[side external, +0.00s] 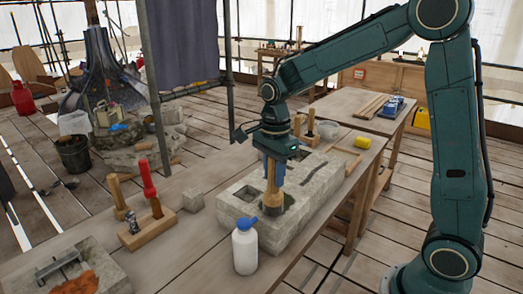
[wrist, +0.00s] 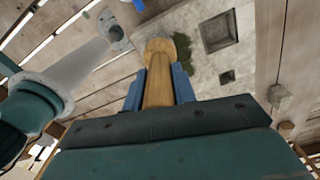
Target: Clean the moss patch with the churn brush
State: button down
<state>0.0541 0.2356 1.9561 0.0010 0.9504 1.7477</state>
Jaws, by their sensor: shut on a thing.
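The churn brush (side external: 272,205) has a pale wooden handle and a thick round head. It stands about upright over the pale stone block (side external: 305,205). My gripper (side external: 273,172) is shut on its handle; in the wrist view its blue fingers (wrist: 158,88) sit on either side of the handle. The brush head (wrist: 160,48) is down at the block's top beside the moss patch (wrist: 183,47), a dark green stain.
A white bottle with a blue cap (side external: 245,250) stands close in front of the block. A yellow object (side external: 362,142) lies behind. The block's top has square holes (wrist: 219,31).

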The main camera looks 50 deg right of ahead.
jog(key=shift+f, duration=0.8)
dwell(1.3)
jog(key=shift+d, duration=0.2)
jog(key=shift+d, duration=1.3)
jog(key=shift+d, duration=0.25)
jog(key=shift+d, duration=1.2)
jog(key=shift+d, duration=0.1)
jog(key=shift+d, duration=0.1)
jog(key=shift+d+f, duration=0.1)
jog(key=shift+d, duration=1.25)
